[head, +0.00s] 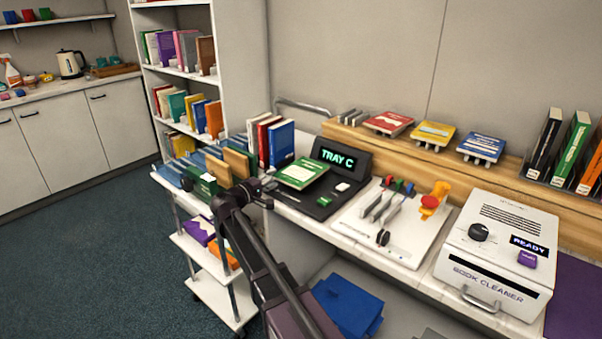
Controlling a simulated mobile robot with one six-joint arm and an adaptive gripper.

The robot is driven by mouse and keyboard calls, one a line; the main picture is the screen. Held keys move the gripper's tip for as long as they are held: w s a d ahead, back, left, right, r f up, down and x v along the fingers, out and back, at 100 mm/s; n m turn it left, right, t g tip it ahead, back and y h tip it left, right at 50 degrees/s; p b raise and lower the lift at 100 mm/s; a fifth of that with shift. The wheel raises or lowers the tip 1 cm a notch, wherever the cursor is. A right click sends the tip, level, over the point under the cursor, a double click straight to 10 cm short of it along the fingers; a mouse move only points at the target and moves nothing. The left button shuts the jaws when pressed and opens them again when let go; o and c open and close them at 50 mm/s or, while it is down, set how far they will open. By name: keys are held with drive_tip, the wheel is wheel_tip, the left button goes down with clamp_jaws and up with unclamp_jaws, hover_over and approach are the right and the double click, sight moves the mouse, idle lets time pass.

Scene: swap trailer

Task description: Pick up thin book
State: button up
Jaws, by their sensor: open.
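I cannot tell for certain which item is the thin book. A green book (302,172) lies flat on the black device whose screen reads "TRAY C" (338,158). Upright red and blue books, including a blue book (282,143), stand just behind it. Tan and blue books (232,162) stand or lean in the cart at left. My gripper (267,192) is at the counter's left end, left of the green book and beside the cart. It is open, and I see nothing held in it. Its fingertips are small and dark here.
A white panel with coloured levers (383,212) and a white book cleaner (497,245) fill the counter to the right. Red, yellow and blue books (433,133) rest on the wooden ledge. A white shelf (240,60) stands behind the cart. Carpet is clear at left.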

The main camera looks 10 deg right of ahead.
sight(283, 171)
idle(0.3)
drive_tip(key=shift+x, duration=2.6)
clamp_jaws()
